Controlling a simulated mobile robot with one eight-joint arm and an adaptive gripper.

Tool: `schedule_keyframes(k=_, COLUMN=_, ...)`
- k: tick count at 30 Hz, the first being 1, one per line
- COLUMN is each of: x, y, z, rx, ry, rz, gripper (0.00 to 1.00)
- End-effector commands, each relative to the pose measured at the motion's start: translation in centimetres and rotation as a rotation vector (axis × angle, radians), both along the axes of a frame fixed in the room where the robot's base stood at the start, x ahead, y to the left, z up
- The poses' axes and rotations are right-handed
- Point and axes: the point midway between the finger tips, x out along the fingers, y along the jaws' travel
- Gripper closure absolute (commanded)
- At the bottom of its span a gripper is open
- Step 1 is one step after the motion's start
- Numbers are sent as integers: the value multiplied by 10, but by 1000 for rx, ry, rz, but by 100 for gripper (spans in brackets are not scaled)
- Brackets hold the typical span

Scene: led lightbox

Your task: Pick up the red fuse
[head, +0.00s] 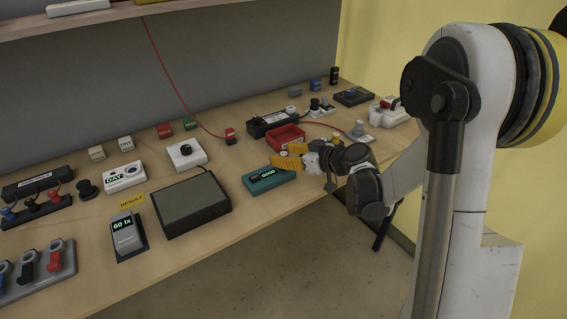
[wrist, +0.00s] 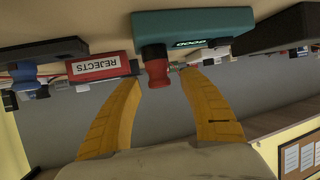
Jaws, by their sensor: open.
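A teal box (head: 262,181) with a display reading GOOD lies near the table's front edge. It also shows in the wrist view (wrist: 205,22), which is upside down. A red knob-shaped piece (wrist: 155,66), which looks like the red fuse, overlaps the teal box in the wrist view, between my fingertips. I cannot tell whether the fingers touch it. I cannot make it out in the head view, where my gripper covers that area. My gripper (head: 286,158) has yellow fingers spread apart, also in the wrist view (wrist: 160,82), beside the teal box.
A red tray (head: 285,137) labelled REJECTS (wrist: 98,66) stands just behind my gripper. A dark flat panel (head: 191,203) lies left of the teal box. A red cord runs to a small red block (head: 230,136). Several devices crowd the right end of the table.

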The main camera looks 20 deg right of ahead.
Motion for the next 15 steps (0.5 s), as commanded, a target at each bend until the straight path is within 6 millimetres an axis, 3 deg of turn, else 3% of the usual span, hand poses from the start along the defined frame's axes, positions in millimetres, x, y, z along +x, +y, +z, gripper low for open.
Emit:
schedule_keyframes(k=7, x=3, y=2, z=0, rx=0, ry=0, rz=0, gripper=52)
schedule_keyframes(k=9, x=3, y=2, z=0, rx=0, ry=0, rz=0, gripper=73)
schedule_keyframes(k=12, x=3, y=2, z=0, rx=0, ry=0, rz=0, gripper=98)
schedule_keyframes(k=15, x=2, y=2, z=0, rx=0, ry=0, rz=0, gripper=98)
